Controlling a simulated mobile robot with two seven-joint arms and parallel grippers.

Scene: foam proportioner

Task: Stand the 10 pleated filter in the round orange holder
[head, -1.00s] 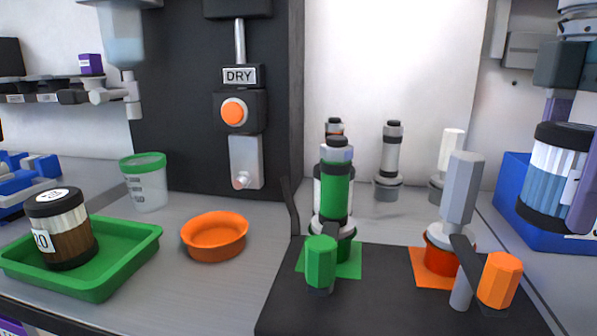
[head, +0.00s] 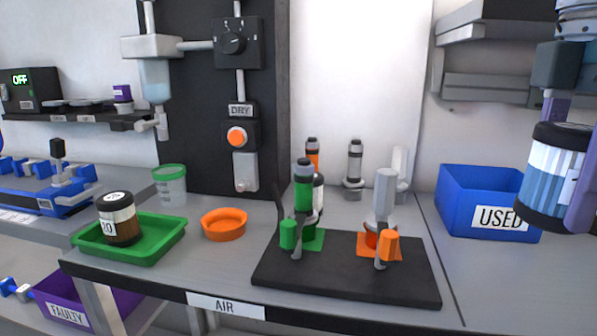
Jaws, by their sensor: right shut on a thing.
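My right gripper (head: 572,160), with purple fingers, is at the right edge. It is shut on a blue-and-white pleated filter (head: 552,172) with black end caps. This filter is held upright in the air, in front of the right part of the blue bin; its number cannot be read. The round orange holder (head: 224,225) is a shallow, empty dish on the grey bench, left of the black plate. A brown pleated filter (head: 120,222) with black caps stands in the green tray (head: 160,245); its side label seems to read 20. My left gripper is not in view.
A black plate (head: 340,285) carries a green and a grey upright fitting with handles. A blue bin (head: 470,180) marked USED stands at the right. A clear cup with a green rim (head: 170,185) stands behind the tray. Bench around the orange holder is clear.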

